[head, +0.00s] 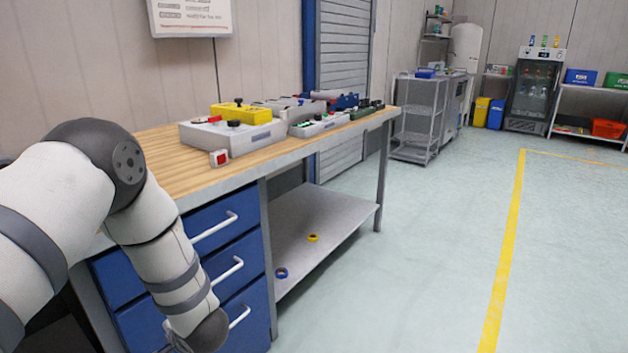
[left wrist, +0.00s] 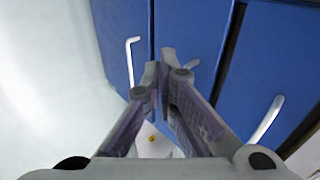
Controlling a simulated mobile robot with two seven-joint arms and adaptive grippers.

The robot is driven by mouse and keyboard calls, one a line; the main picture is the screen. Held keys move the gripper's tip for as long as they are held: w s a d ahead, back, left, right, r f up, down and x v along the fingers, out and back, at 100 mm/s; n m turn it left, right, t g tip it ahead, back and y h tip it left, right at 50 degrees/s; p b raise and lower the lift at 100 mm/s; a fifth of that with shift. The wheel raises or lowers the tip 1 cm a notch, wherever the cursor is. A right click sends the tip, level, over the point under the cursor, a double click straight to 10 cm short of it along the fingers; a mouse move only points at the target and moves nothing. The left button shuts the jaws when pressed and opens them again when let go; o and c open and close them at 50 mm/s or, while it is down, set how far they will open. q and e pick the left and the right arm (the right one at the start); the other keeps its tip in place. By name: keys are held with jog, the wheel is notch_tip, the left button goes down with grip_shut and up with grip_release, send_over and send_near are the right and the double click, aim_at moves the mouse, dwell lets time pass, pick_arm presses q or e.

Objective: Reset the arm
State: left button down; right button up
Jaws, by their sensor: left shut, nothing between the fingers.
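My left arm (head: 160,250) comes in from the left in the head view. It bends at a dark joint and hangs down in front of the blue drawers (head: 242,262). Its lower end is cut off at the bottom edge there. In the left wrist view my left gripper (left wrist: 162,72) has its fingertips together, with nothing held between them. Blue drawer fronts (left wrist: 190,28) with pale handles lie beyond the fingertips. I cannot tell whether the fingers touch them. My right gripper is not in view.
The workbench (head: 165,165) has a wooden top bearing grey, yellow and green devices. Its lower shelf (head: 320,225) holds a blue and a yellow ring. Open floor (head: 430,260) lies to the right. A metal rack (head: 418,115) and fridge (head: 535,90) stand farther back.

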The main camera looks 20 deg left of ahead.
pick_arm(q)
jog(key=s+d+f+n+g+h+p, duration=0.1)
jog(key=s+d+f+h, duration=0.1)
jog(key=s+d, duration=0.35)
jog(key=s+d+f+g+h, duration=0.1)
jog(key=s+d+f+h, duration=0.15)
jog(key=s, duration=0.65)
jog(key=s+d+f+n+h+p, duration=0.1)
jog(key=s+d+f, duration=0.2)
jog(key=s, duration=0.4)
jog(key=s+d+r+n+g+h, duration=0.1)
jog(key=s+d+g, duration=0.1)
jog(key=s, duration=0.6)
jog(key=s+d+r+n+g+h+p, duration=0.1)
jog(key=s+d+g, duration=0.1)
jog(key=s, duration=0.6)
jog(key=shift+d+r, duration=0.35)
jog(key=shift+d, duration=0.55)
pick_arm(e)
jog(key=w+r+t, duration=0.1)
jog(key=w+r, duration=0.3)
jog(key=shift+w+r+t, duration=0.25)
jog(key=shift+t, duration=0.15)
pick_arm(q)
jog(key=shift+h, duration=0.25)
